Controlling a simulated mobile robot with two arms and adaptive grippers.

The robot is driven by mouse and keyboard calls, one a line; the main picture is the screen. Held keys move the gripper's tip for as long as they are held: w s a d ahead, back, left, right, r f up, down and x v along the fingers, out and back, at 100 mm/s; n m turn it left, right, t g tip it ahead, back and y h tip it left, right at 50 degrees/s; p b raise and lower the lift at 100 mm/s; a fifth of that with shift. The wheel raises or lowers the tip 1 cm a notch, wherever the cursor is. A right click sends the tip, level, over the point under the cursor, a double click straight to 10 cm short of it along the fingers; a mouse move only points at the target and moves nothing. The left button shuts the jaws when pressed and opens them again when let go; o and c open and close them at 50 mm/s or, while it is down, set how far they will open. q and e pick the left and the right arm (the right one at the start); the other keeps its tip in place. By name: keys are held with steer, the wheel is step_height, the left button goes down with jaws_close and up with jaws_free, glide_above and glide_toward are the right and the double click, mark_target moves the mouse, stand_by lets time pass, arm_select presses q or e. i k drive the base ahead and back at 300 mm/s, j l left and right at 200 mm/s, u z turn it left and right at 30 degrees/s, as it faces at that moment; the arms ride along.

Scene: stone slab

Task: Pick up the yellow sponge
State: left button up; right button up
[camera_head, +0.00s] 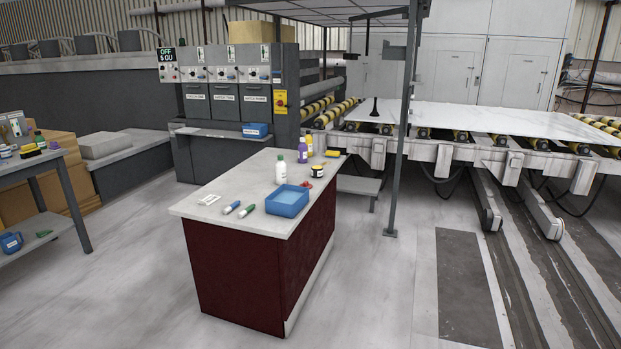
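A small flat yellow item (332,153), which looks like the yellow sponge, lies at the far right corner of the light stone top of the dark red counter (245,270). Another small yellow item (54,145) lies on the grey table at the left edge; it is too small to tell what it is. Neither of my grippers is in view.
Floor in front is clear.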

mark_target(329, 153)
steer(key=i+z, duration=0.4)
steer(key=i, duration=0.55)
steer(key=i+z, duration=0.2)
steer(key=i, duration=1.7)
steer(key=i+u, duration=0.1)
steer(key=i, duration=0.75)
steer(key=i+l+u, duration=0.15)
steer(key=i, duration=0.75)
